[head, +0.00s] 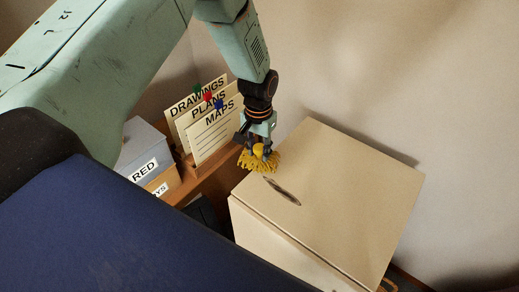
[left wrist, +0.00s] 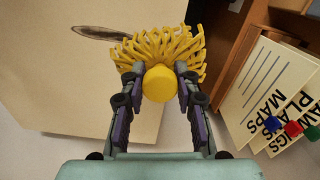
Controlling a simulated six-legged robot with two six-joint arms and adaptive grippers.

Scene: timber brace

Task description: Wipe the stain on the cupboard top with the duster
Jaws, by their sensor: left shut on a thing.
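The cupboard top (head: 335,190) is a pale beige surface at the right of the head view. A dark, narrow stain (head: 283,191) lies on it near its left side, and the stain also shows at the upper left of the left wrist view (left wrist: 101,32). My left gripper (head: 259,150) is shut on the yellow duster (head: 259,162). In the left wrist view its fingers sit on both sides of the duster's round knob (left wrist: 160,82). The duster's strands are over the cupboard's left edge region, beside the stain's upper end. I cannot tell whether they touch the top. My right gripper is out of view.
Upright cards marked DRAWINGS, PLANS and MAPS (head: 214,132) stand in a wooden holder left of the cupboard. A grey box marked RED (head: 142,150) is further left. A wall rises behind the cupboard. The rest of the cupboard top is clear.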

